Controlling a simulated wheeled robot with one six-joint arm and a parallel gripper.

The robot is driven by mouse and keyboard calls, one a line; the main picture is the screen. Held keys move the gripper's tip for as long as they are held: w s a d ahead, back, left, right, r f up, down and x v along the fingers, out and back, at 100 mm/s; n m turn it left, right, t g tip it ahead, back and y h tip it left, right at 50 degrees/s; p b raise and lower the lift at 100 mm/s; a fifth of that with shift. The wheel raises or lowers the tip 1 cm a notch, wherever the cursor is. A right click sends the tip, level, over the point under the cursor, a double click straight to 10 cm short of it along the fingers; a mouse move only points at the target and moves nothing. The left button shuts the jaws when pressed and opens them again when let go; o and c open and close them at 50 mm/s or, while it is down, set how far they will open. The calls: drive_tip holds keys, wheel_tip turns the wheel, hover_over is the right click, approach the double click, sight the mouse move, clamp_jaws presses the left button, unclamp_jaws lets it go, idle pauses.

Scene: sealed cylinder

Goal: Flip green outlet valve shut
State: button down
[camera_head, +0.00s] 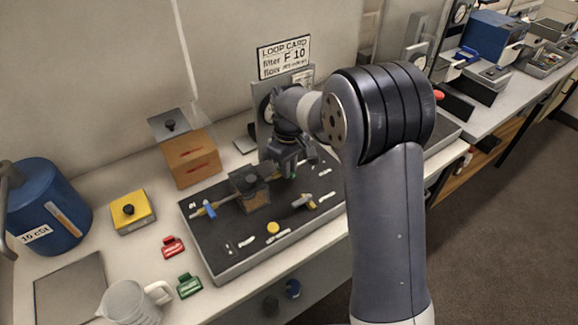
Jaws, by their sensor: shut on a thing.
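The dark tray-like board (225,240) on the bench carries a pipe line with a dark block (250,185) in its middle. A blue valve handle (209,209) sits on the line's left side. My gripper (291,172) is down at the right end of the line, beside the dark block. A small bit of green shows at its fingertips, seemingly the green outlet valve, but the fingers hide most of it. The gripper appears shut on it. I cannot tell the handle's angle.
A wooden box (190,160), a yellow block (132,212), a blue canister (48,205) and a clear jug (128,302) stand left. Red (173,247) and green (189,285) clips lie before the board. A gauge panel (262,115) stands behind my gripper.

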drive_tip(key=shift+s+a+m, duration=0.15)
drive_tip(key=shift+m, duration=0.65)
drive_tip(key=shift+s+a+m, duration=0.15)
drive_tip(key=shift+m, duration=0.65)
drive_tip(key=c, duration=1.4)
unclamp_jaws()
drive_tip(key=shift+c, duration=0.2)
wheel_tip(320, 180, up, 11)
drive_tip(key=b, duration=0.1)
drive_tip(key=shift+f, duration=0.1)
